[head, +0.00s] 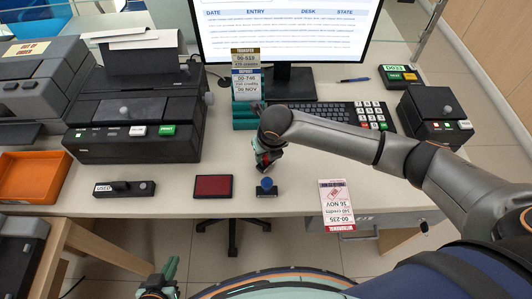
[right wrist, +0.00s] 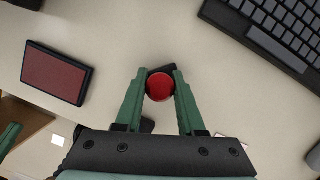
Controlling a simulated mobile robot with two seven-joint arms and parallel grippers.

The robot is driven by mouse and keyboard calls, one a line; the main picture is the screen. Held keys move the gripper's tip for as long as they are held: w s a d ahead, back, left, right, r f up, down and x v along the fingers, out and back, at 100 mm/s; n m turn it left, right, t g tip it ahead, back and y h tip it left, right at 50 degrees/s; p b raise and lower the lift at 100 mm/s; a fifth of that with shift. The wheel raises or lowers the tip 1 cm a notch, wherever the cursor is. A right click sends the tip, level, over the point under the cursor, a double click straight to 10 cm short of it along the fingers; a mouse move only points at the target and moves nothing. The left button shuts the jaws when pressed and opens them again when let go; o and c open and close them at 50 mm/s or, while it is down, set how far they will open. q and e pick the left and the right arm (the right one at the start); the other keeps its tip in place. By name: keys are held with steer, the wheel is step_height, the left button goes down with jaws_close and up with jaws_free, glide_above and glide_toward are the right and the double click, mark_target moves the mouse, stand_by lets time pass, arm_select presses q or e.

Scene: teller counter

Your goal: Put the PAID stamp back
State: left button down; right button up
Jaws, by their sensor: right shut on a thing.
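My right gripper (head: 264,162) is above the counter, left of my right forearm. In the right wrist view its two green fingers (right wrist: 160,84) are shut on a stamp with a round red top (right wrist: 160,87); a black part shows just behind it. No PAID lettering is readable on it. Another stamp with a blue knob (head: 267,184) stands on the counter just below the right gripper in the head view. A red ink pad (head: 213,186) lies left of it. My left gripper (head: 160,278) is low at the bottom edge, partly seen.
A small black labelled item (head: 125,188) lies left of the pad. A printer (head: 138,130), an orange tray (head: 35,177), a keyboard (head: 330,112) and a green slip holder (head: 246,115) stand around. A printed slip (head: 337,204) lies at the front edge. Counter left of the ink pad has free room.

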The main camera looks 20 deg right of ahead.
steer(key=o, duration=1)
steer(key=shift+f, duration=0.1)
steer(key=shift+o, duration=0.2)
steer(key=p+v, duration=0.1)
steer(key=v, duration=1.1)
